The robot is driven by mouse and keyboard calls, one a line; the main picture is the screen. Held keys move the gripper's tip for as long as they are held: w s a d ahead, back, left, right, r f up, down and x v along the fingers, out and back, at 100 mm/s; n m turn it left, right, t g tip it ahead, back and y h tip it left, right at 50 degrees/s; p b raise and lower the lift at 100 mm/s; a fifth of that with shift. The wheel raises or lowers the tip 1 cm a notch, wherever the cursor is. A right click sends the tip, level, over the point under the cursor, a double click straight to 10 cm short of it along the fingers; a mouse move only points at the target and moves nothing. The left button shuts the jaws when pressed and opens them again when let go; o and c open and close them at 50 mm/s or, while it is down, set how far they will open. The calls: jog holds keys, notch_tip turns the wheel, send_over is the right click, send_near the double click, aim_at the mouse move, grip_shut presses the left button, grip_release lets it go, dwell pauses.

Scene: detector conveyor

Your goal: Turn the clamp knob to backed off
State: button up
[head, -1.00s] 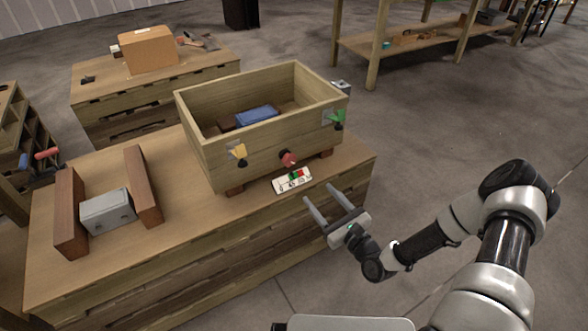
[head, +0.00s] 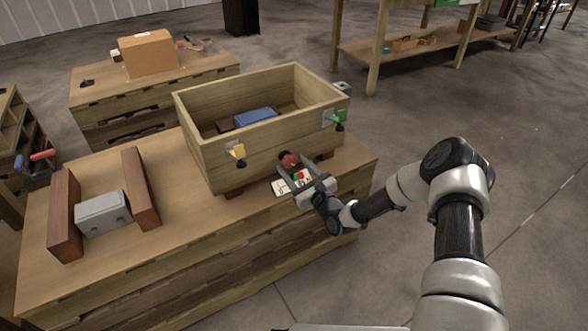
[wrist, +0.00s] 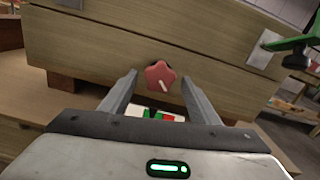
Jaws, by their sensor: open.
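The clamp knob (wrist: 160,76) is a red star-shaped knob with a white pointer line, on the front wall of a wooden box. In the wrist view the line points down and slightly right. The knob also shows in the head view (head: 288,160). My gripper (wrist: 160,88) is open, with one finger on either side of the knob and no visible contact. A marked card with green and red zones (wrist: 165,117) lies below the knob, partly hidden by my gripper; its lettering is unreadable here.
The wooden box (head: 215,160) stands on a workbench (head: 180,220) and holds a blue object (head: 255,116). A yellow clamp (head: 237,152) and a green clamp (head: 338,117) flank the knob. A grey block (head: 103,214) sits between two brown boards at left.

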jog(key=c, duration=1.1)
jog(key=shift+o, duration=0.2)
jog(key=shift+n, duration=0.4)
